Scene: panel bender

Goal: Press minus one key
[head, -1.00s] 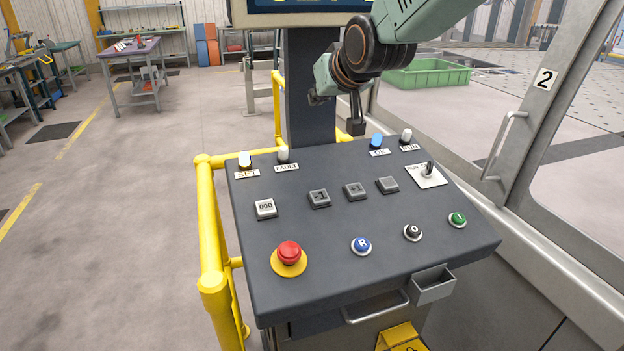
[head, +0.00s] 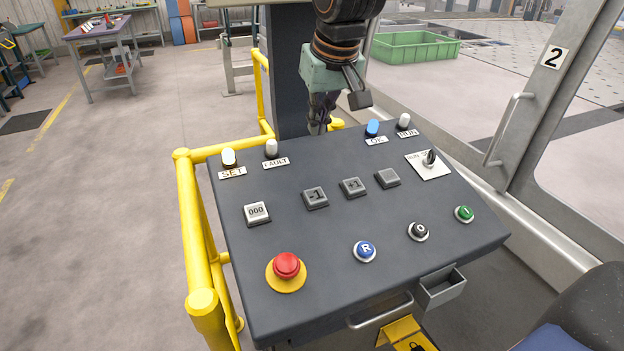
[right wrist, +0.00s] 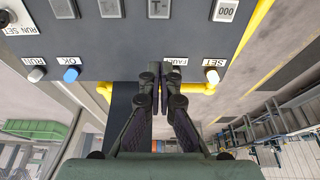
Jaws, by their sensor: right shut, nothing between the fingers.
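The minus one key (head: 316,197) is a square grey button marked -1 on the dark sloping panel (head: 310,255). It sits between the 000 counter key (head: 257,213) and the +1 key (head: 353,187). The minus one key also shows at the top of the right wrist view (right wrist: 158,8), partly cut off. My right gripper (head: 318,128) points down by the panel's far edge, beyond the key and apart from it. In the right wrist view its fingers (right wrist: 163,76) are together and empty, near the FAULT lamp. My left gripper is not in view.
A red emergency stop (head: 287,266) and the blue R button (head: 365,250) sit nearer the front. SET (head: 229,157), FAULT (head: 271,148), OK (head: 372,128) and RUN (head: 404,121) lamps line the far edge. A yellow rail (head: 193,230) runs along the left.

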